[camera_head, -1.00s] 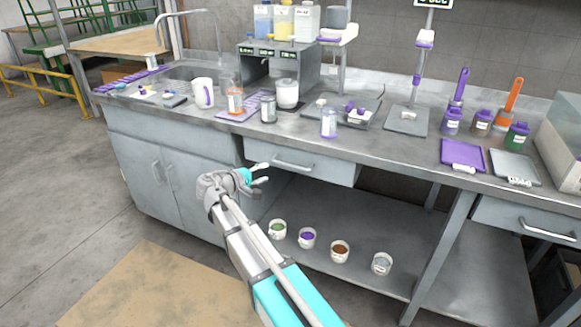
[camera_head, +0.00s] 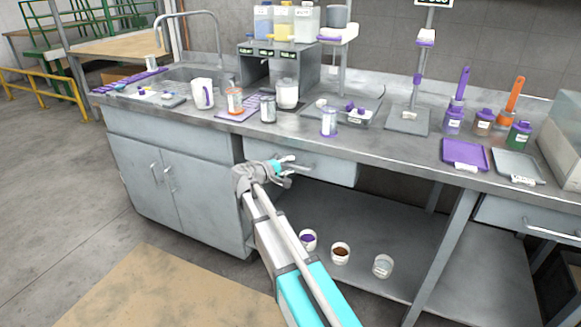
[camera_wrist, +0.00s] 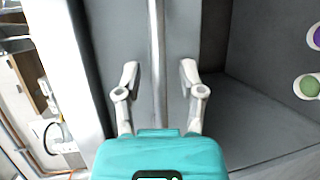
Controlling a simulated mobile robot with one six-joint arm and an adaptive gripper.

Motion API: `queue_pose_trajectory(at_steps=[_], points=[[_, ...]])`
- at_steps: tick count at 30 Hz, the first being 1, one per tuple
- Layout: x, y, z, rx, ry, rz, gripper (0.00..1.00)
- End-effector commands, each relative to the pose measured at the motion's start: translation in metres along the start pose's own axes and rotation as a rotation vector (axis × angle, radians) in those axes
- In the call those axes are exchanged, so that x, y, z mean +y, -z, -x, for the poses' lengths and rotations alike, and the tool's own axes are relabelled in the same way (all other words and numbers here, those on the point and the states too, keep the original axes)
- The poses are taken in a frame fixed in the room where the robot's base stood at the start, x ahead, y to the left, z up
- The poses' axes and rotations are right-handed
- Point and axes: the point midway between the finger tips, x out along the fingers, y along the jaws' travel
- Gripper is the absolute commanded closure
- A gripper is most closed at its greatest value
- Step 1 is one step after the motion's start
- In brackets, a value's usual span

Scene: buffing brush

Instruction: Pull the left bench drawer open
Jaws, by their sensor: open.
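The left bench drawer (camera_head: 335,173) is a pale grey front under the worktop, right of the double-door cupboard, and looks shut. Its bar handle (camera_head: 306,167) is partly hidden by my gripper (camera_head: 287,169) in the head view. In the wrist view the handle (camera_wrist: 157,50) runs upright between the two fingers of my gripper (camera_wrist: 160,75), against the grey drawer front (camera_wrist: 110,50). My gripper is open, with a finger on either side of the handle and clear gaps to it. I cannot tell how far the fingertips reach past the bar.
The worktop (camera_head: 400,150) above carries jars, a mug, trays and brushes. Small cups, including a purple one (camera_head: 307,241), stand on the lower shelf (camera_head: 350,220). A second drawer (camera_head: 530,220) is at the right.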

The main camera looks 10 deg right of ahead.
Motion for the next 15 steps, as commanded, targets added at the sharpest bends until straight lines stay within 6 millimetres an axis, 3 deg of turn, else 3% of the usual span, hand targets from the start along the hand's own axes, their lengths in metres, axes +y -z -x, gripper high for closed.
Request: queue_pose_trajectory(at_steps=[8,15], points=[[0.0001,0.0000,-0.0004,0.000,0.000,0.000,0.49],[0.0001,0.0001,-0.0002,0.000,0.000,0.000,0.93]])
